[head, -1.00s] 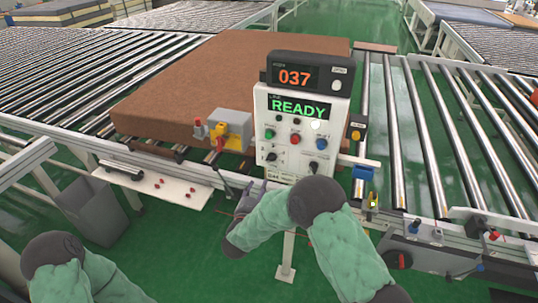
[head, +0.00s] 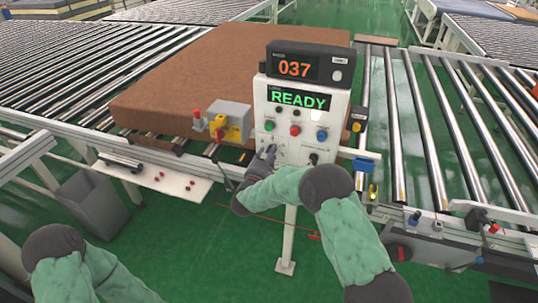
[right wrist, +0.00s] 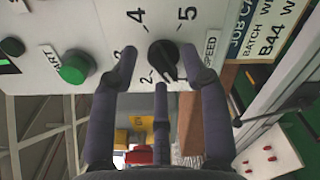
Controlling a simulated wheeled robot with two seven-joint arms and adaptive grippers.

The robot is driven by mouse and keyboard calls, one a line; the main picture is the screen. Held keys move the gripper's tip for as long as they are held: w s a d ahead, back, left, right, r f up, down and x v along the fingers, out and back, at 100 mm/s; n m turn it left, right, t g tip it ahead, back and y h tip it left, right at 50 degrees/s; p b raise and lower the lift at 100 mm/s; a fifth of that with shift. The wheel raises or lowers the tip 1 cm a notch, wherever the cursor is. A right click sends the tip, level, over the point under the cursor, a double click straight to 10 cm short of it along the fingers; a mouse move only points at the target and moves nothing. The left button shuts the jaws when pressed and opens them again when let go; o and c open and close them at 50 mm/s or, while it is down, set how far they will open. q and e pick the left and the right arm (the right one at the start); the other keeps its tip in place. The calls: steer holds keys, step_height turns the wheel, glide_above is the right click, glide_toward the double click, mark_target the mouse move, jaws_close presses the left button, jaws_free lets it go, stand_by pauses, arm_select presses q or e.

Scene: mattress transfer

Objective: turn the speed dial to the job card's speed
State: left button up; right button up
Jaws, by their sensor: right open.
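The speed dial (right wrist: 163,54), a black knob ringed by printed numbers from 2 to 5, shows in the right wrist view beside the word SPEED. Its pointer seems to reach toward the lower right there; the exact setting is unclear. My right gripper (right wrist: 158,72) is open, its fingers spread on either side of the dial; contact cannot be told. In the head view my right gripper (head: 267,157) is at the panel's lower left and hides the dial. The job card (right wrist: 262,28) is cut off, with no speed readable. My left gripper is out of view.
The white control panel (head: 258,108) carries a READY screen (head: 299,100), an orange 037 display (head: 295,69) and a green start button (right wrist: 74,66). A brown mattress (head: 185,80) lies on the rollers behind. A yellow-grey device (head: 232,122) stands left of the panel.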

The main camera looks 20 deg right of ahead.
steer(key=shift+w+d, duration=0.2)
steer(key=shift+w, duration=0.05)
jaws_close()
